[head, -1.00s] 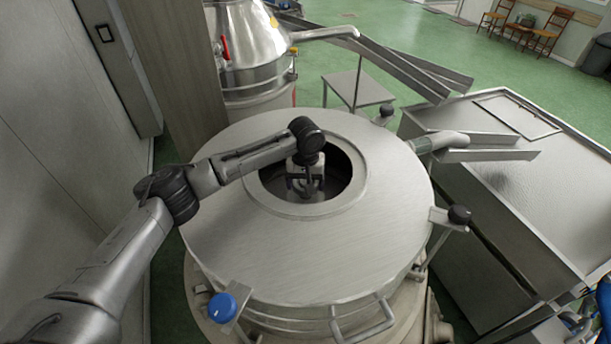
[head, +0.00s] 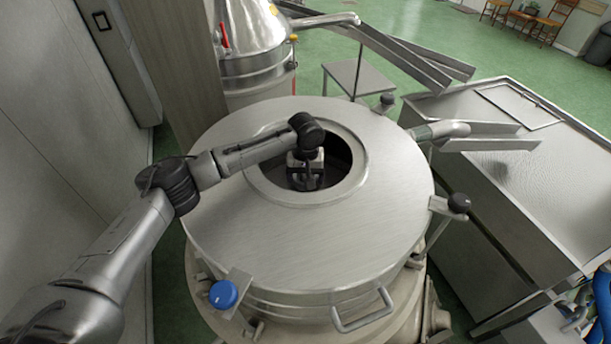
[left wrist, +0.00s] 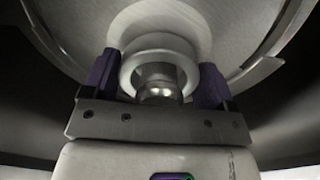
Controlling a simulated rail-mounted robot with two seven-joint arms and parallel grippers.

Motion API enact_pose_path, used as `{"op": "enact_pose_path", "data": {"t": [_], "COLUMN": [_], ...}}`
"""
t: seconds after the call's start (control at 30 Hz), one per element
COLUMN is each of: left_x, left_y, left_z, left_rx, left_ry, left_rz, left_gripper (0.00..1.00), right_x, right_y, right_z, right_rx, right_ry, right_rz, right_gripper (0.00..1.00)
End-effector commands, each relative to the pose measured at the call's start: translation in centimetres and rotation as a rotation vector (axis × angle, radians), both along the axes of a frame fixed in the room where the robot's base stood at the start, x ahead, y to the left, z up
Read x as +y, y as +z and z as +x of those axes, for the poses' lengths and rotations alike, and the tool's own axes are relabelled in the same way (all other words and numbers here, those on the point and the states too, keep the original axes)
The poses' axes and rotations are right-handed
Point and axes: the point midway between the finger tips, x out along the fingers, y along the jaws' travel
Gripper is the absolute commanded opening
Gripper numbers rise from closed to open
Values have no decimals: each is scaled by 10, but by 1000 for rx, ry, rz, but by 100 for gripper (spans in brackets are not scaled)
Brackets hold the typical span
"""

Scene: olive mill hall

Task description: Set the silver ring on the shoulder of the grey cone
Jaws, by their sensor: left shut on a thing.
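My left gripper (head: 305,180) reaches down through the round opening in the steel lid. In the left wrist view the gripper (left wrist: 157,72) is shut on the pale silver ring (left wrist: 158,54), with a purple finger pad on each side of it. A short shiny metal post (left wrist: 158,88) shows through the ring's hole. Beyond the ring is a pale, rounded grey surface (left wrist: 165,22) that looks like the cone. I cannot tell whether the ring touches it. In the head view the ring and cone cannot be made out in the dark opening. My right gripper is not in view.
The lid (head: 235,240) surrounds my left gripper closely at the opening's rim. A blue knob (head: 223,294), a handle (head: 362,312) and a black knob (head: 459,203) stand at its edge. A steel table (head: 540,190) stands to the right, another steel vessel (head: 255,70) behind.

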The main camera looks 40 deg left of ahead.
Motion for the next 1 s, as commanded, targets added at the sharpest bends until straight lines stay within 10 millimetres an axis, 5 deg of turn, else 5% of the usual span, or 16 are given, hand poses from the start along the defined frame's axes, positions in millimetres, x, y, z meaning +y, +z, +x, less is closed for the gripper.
{"op": "enact_pose_path", "data": {"t": [0.93,0.97,1.0], "left_x": [0,0,0], "left_y": [-12,-12,-12], "left_z": [0,0,0], "left_rx": [-1,-1,-1], "left_ry": [0,0,0], "left_rz": [-1,-1,0], "left_gripper": [52,81,85], "right_x": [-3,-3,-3], "right_y": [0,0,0], "right_z": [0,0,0], "right_rx": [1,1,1], "right_ry": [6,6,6], "right_rz": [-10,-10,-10], "right_gripper": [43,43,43]}}
